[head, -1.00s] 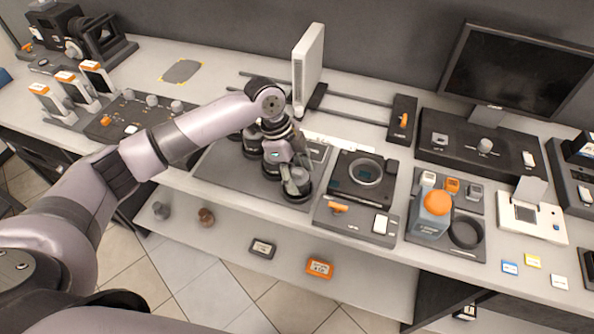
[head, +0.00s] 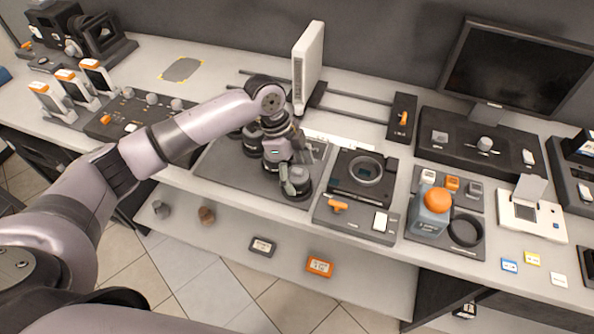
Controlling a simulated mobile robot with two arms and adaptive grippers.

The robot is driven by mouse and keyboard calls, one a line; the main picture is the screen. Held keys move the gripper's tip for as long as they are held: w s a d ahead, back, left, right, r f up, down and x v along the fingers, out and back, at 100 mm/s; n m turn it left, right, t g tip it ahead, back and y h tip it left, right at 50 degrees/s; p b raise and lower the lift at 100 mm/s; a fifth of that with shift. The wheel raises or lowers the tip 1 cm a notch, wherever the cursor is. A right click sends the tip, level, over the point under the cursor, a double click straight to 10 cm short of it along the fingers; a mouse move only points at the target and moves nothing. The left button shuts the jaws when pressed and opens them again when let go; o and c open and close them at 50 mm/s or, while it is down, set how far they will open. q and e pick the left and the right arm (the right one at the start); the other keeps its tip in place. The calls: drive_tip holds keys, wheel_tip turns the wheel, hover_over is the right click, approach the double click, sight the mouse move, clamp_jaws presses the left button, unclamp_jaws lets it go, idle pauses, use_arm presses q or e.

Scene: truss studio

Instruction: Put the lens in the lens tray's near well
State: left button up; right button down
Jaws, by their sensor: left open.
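My left gripper (head: 296,177) reaches down over the right front part of a flat grey tray (head: 232,174) on the bench. The tray's wells are not clearly visible. My right gripper is not in view.
A black device with a round ring (head: 366,171) stands just right of the tray. An orange-topped bottle (head: 431,213) stands farther right. A white upright panel (head: 308,65) rises behind my wrist. A lower shelf (head: 225,232) holds small items.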

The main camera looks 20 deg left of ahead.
use_arm(q)
drive_tip(key=b+v, duration=0.2)
drive_tip(key=v, duration=1)
drive_tip(key=shift+f, duration=0.1)
